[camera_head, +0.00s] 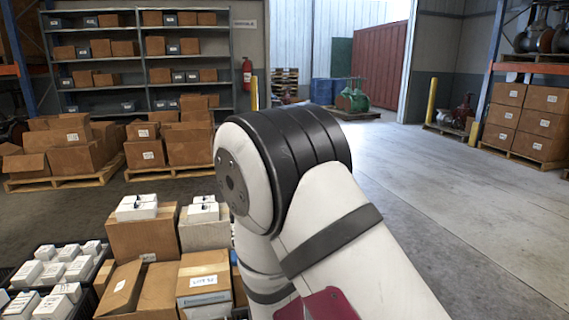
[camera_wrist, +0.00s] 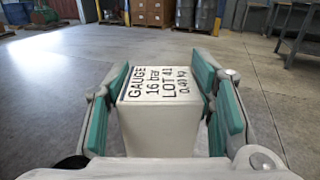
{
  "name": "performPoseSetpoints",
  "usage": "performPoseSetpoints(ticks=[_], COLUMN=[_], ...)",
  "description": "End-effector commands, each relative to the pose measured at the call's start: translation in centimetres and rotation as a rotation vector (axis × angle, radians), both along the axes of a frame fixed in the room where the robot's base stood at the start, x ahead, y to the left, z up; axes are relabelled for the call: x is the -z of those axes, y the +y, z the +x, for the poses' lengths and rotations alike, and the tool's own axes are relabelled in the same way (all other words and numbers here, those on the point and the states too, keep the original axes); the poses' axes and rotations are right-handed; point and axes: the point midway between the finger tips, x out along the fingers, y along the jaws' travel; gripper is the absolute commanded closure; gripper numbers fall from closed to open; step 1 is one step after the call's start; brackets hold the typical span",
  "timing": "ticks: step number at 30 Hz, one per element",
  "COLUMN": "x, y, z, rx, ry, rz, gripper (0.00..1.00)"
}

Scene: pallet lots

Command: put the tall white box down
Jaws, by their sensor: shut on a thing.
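In the wrist view a white box (camera_wrist: 165,128) with black print reading GAUGE, 16 bar, LOT 41, 0.40 kg sits between the green finger pads of my gripper (camera_wrist: 164,98). The gripper is shut on it. The box's lower part is hidden, and concrete floor shows beyond it. In the head view my arm fills the middle, and neither the gripper nor the held box shows there. Other white boxes (camera_head: 137,207) stand on a large carton at the lower left, and more white boxes (camera_head: 60,270) fill dark trays beside it.
Brown cartons (camera_head: 75,150) sit on pallets at the left, before a grey shelf rack (camera_head: 135,60). Stacked cartons (camera_head: 530,120) stand on a pallet at the right. A yellow post (camera_head: 431,100) stands near the doorway. The floor (camera_head: 440,200) at the right is clear.

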Motion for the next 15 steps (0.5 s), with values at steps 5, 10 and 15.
performPoseSetpoints(ticks=[5, 10, 15], x=[-3.1, -5.6, -8.0], y=[0.1, 0.2, 0.2], z=[0.5, 0.9, 1.2], rx=[0.0, -0.001, -0.001], ry=[-0.001, 0.0, 0.001], rz=[-0.001, -0.001, -0.002], gripper=[0.94, 0.94, 0.94])
